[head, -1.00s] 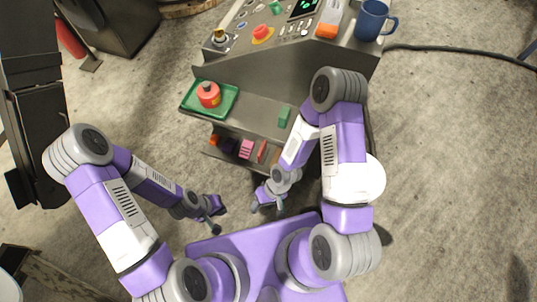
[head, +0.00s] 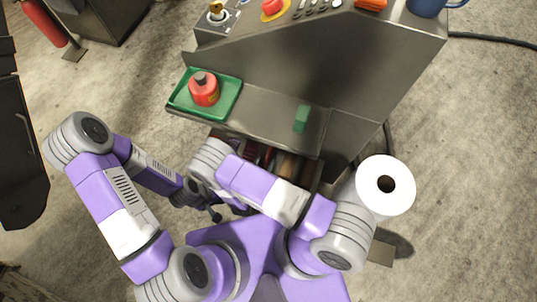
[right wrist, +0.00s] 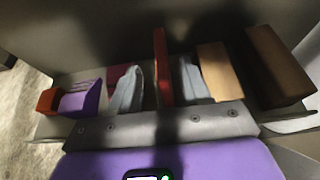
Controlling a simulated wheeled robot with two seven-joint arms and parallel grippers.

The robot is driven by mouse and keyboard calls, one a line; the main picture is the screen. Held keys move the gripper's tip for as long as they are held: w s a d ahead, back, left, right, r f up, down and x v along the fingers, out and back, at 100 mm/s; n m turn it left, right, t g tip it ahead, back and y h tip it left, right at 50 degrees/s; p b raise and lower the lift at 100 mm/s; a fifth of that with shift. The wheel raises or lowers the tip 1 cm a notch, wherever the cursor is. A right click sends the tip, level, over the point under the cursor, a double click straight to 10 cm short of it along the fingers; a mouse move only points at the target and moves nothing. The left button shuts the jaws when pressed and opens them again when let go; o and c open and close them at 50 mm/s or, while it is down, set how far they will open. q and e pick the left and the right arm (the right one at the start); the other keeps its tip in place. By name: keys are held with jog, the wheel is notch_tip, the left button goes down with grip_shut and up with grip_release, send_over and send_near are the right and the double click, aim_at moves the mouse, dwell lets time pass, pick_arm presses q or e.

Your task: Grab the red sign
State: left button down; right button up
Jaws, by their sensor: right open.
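The red sign (right wrist: 163,68) is a thin upright red panel in the right wrist view. It stands among other items on a low shelf. My right gripper (right wrist: 160,88) is open, with one grey-blue finger on each side of the red sign; I cannot tell whether either finger touches it. In the head view my right forearm reaches over the low shelf front and hides most of it, and the right fingers are not clear there. My left gripper (head: 214,214) hangs left of the right arm, and its jaw opening is too small to tell.
Right of the red sign stand a tan block (right wrist: 218,72) and a brown block (right wrist: 277,67). To its left are a crimson item (right wrist: 117,76), a purple item (right wrist: 80,99) and an orange-red block (right wrist: 48,101). Above, a green tray (head: 231,98) holds a red container (head: 204,91).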

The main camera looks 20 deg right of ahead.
aim_at(268, 155)
jog(key=shift+b+x, duration=0.35)
jog(key=shift+x, duration=0.65)
jog(key=x, duration=0.2)
jog(key=b+x, duration=0.1)
jog(key=x, duration=0.1)
jog(key=shift+d+r, duration=0.15)
jog(key=shift+r, duration=0.1)
jog(key=shift+c, duration=0.3)
grip_shut()
